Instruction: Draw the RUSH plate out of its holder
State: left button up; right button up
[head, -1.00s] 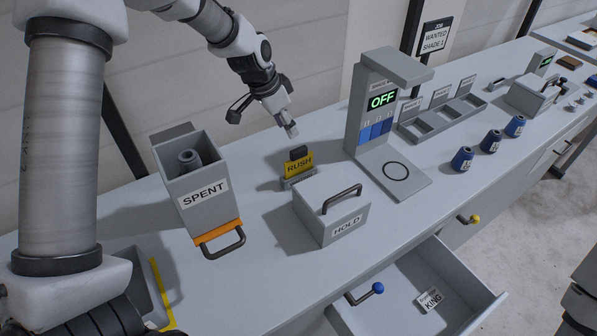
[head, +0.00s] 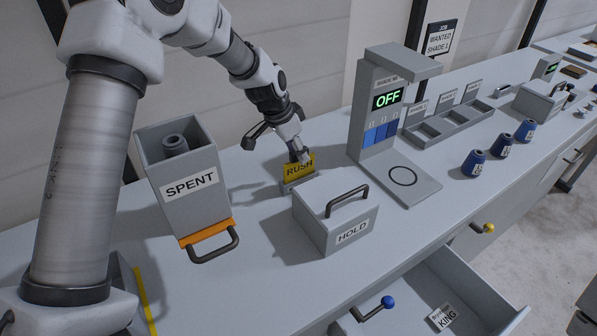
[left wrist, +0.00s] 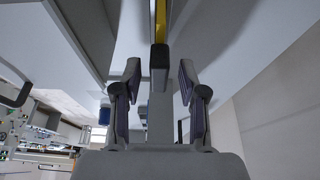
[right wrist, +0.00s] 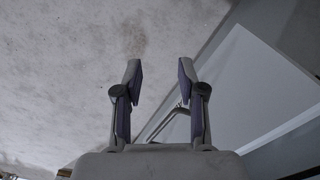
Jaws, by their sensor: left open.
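The yellow RUSH plate (head: 297,170) stands upright in its grey holder (head: 290,186) on the counter, between the SPENT bin and the HOLD box. My left gripper (head: 301,157) is at the top of the plate and hides its upper part in the head view. In the left wrist view, the plate's dark grip tab (left wrist: 159,62) lies between the two open fingers, with a gap on each side, and the yellow edge (left wrist: 160,20) runs beyond it. My right gripper (right wrist: 160,80) is open and empty, seen only in its own wrist view.
The SPENT bin (head: 183,205) stands left of the plate. The lidded HOLD box (head: 318,228) sits close in front of the holder. The shade meter (head: 376,120) reading OFF is to the right. An open drawer (head: 470,290) juts out at the front.

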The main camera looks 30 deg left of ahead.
pick_arm(q)
grip_shut()
jog(key=shift+r, duration=0.15)
jog(key=shift+r+p, duration=2.15)
jog(key=shift+r, duration=0.45)
notch_tip(320, 180, up, 7)
jog(key=p, duration=0.5)
jog(key=shift+p, duration=0.3)
